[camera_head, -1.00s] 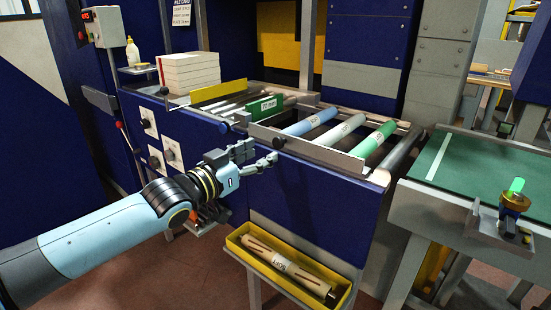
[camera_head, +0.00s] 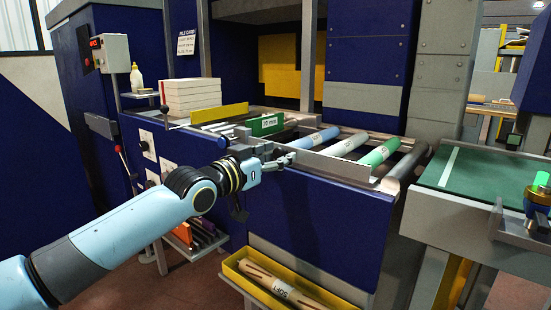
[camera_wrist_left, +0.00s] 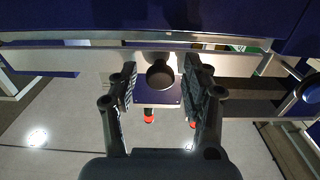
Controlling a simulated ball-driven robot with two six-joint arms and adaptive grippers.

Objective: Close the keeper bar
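The keeper bar (camera_head: 335,168) is a grey metal bar along the front of the roller bed, in front of the blue, white and green rollers. In the left wrist view it crosses the upper part of the picture (camera_wrist_left: 90,60). A dark round knob (camera_wrist_left: 160,76) sits on it. My left gripper (camera_head: 274,156) is at the bar's left end, partly covering it. In the left wrist view its two fingers (camera_wrist_left: 160,66) are apart, one on each side of the knob, with visible gaps. My right gripper is not in view.
A green plate marked 70 mm (camera_head: 267,124) and a yellow plate (camera_head: 219,114) stand behind my gripper. White stacked blocks (camera_head: 191,97) lie behind them. A yellow tray (camera_head: 240,268) with a labelled roller is below. A green-topped table (camera_head: 480,175) stands at right.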

